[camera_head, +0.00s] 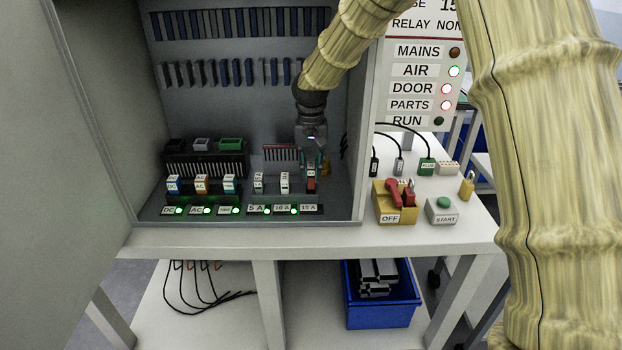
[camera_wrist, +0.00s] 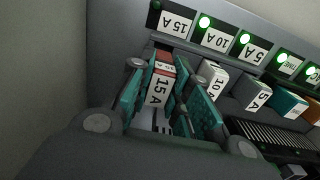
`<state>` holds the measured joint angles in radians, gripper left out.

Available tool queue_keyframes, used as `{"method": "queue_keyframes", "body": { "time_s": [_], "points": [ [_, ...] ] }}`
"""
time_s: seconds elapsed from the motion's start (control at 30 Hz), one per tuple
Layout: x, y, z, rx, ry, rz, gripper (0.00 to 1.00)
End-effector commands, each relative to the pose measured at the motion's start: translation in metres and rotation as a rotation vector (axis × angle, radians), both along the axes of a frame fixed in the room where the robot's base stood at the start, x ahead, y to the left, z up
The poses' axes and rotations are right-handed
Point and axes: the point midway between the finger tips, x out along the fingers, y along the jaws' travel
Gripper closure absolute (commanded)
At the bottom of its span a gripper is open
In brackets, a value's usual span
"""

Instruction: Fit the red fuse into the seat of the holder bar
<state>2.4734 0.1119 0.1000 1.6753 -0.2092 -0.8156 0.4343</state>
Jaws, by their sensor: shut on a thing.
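The red fuse (camera_head: 311,184), with a white "15 A" label, is between the teal fingertips of my gripper (camera_head: 312,166) at the right end of the fuse row. In the wrist view the fuse (camera_wrist: 160,85) is held between both fingers of my gripper (camera_wrist: 165,95). The holder bar (camera_head: 257,213) lies along the cabinet floor, with 5 A, 10 A and 15 A labels. The fuse is over the bar's 15 A end. Its underside and the seat are hidden, so I cannot tell if it is seated. The 15 A lamp (camera_wrist: 157,5) is dark.
Further left are DC and AC modules (camera_head: 201,184). The cabinet's right wall (camera_head: 354,160) is close. A switch marked OFF (camera_head: 393,202) is outside.

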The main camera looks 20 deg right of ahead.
Motion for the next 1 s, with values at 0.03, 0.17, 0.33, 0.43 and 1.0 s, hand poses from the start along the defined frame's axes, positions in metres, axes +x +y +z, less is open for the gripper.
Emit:
{"method": "queue_keyframes", "body": {
  "time_s": [0.03,0.17,0.33,0.43,1.0],
  "points": [
    [-0.001,0.0,-0.006,0.001,0.002,0.0,0.99],
    [-0.001,0.0,-0.023,0.0,0.003,0.0,0.99],
    [0.0,0.0,-0.032,0.001,0.0,0.0,0.99],
    [0.0,0.0,-0.031,0.0,0.0,0.0,0.99],
    [0.0,0.0,-0.034,0.0,0.0,0.0,0.59]
  ]
}}
